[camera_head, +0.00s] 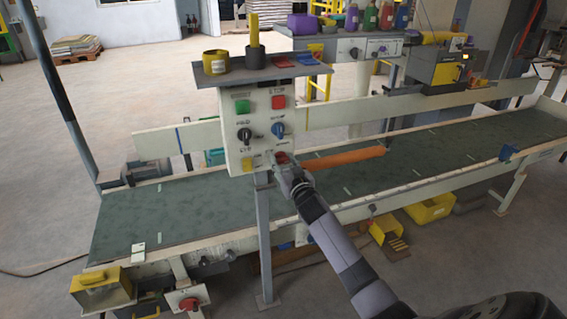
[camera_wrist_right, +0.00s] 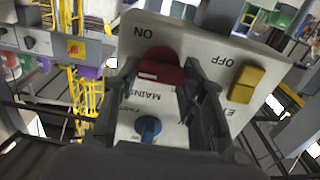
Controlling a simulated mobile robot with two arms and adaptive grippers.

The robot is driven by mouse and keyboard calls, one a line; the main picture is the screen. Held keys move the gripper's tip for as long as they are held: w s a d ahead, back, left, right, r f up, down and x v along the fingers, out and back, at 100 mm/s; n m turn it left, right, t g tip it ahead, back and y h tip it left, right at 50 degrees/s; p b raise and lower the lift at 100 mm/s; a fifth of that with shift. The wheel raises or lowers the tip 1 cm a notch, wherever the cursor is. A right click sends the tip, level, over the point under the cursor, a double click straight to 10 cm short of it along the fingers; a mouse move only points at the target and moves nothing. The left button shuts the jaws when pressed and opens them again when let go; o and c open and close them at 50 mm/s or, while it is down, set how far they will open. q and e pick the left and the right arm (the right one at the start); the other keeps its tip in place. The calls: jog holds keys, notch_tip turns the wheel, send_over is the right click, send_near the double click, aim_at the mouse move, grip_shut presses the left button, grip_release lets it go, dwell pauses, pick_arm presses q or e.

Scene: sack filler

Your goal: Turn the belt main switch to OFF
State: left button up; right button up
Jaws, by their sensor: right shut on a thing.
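The belt control panel (camera_head: 240,130) stands on a post in front of the belt, with several buttons and knobs. The red main switch (camera_head: 281,157) is at its lower right, partly hidden by my right gripper (camera_head: 284,169). In the right wrist view the panel appears upside down. There the red switch (camera_wrist_right: 160,64) sits between the fingers of my right gripper (camera_wrist_right: 178,85), which is shut on it. ON and OFF are printed beside the switch, and a white mark shows on it. I cannot tell clearly which label it points to. My left gripper is not in view.
A blue knob (camera_wrist_right: 148,128) and a yellow knob (camera_wrist_right: 245,84) are close to the fingers on the panel. A shelf (camera_head: 262,73) with cups tops the panel. The green belt (camera_head: 170,212) runs behind, with an orange roll (camera_head: 345,158) over it.

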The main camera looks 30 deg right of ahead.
jog(key=c, duration=0.5)
jog(key=shift+n, duration=0.3)
jog(key=n, duration=0.3)
jog(key=shift+n, duration=0.3)
jog(key=n, duration=0.3)
jog(key=shift+a+n, duration=0.1)
jog(key=shift+n, duration=0.3)
jog(key=n, duration=0.5)
jog(key=shift+f, duration=0.15)
jog(key=n, duration=0.5)
jog(key=shift+a, duration=0.1)
jog(key=shift+f, duration=0.1)
